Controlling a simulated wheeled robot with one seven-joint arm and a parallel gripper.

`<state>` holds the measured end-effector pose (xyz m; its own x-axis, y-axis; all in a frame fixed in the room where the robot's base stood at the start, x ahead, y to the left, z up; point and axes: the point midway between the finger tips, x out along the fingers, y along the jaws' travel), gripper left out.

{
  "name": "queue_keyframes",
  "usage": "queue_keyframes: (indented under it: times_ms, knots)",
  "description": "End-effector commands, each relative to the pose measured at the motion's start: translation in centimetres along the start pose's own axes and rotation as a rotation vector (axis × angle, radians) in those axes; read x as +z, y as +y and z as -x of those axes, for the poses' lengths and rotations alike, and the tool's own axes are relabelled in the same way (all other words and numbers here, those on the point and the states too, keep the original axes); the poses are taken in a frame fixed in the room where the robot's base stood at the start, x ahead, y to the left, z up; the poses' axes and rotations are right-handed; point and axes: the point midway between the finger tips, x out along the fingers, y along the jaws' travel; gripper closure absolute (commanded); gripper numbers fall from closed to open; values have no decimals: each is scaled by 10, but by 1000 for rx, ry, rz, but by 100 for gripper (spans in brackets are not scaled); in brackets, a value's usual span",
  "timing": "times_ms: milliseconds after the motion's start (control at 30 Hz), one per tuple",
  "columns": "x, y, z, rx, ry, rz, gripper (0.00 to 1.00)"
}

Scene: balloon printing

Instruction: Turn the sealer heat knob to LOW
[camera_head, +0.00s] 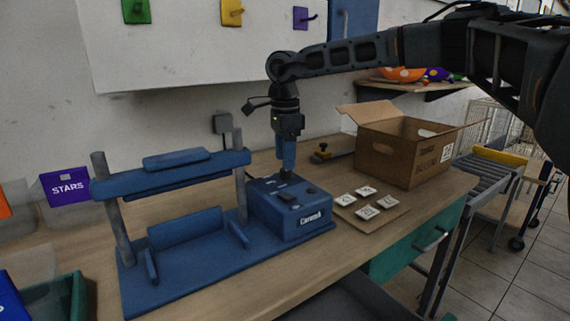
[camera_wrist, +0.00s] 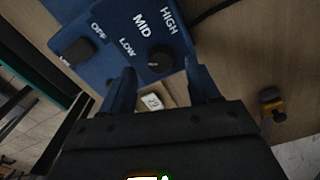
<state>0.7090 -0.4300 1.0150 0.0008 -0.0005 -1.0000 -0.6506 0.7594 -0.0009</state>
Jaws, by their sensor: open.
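The blue sealer's control box (camera_head: 262,212) stands at the right end of its blue base. In the wrist view, the box top (camera_wrist: 112,58) carries a round black heat knob (camera_wrist: 160,56) with OFF, LOW, MID and HIGH printed around it. I cannot tell which label the knob points at. A black switch (camera_wrist: 78,48) sits beside it. My gripper (camera_head: 287,170) points straight down over the back of the box. In the wrist view, my gripper (camera_wrist: 162,78) is open and empty, its two blue fingers spread close to the knob. Contact cannot be told.
The sealer's blue frame and posts (camera_head: 170,160) rise left of the box. White cards (camera_head: 367,200) lie on a board to the right. An open cardboard box (camera_head: 402,152) stands behind them. A yellow-and-black tool (camera_head: 322,153) lies on the bench behind the control box.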

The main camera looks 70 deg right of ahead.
Motion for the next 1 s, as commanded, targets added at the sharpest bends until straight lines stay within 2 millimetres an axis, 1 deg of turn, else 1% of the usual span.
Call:
queue_keyframes:
  times_ms: [33,100,200,333,467,1000]
  knots:
    - [-1,0,9,-1,1,-1,39]
    - [0,-1,21,-3,1,-1,39]
    - [-1,0,34,-1,1,-2,39]
    - [0,0,45,-1,0,-1,39]
    - [0,0,48,1,0,-1,39]
    - [0,0,48,1,0,-1,39]
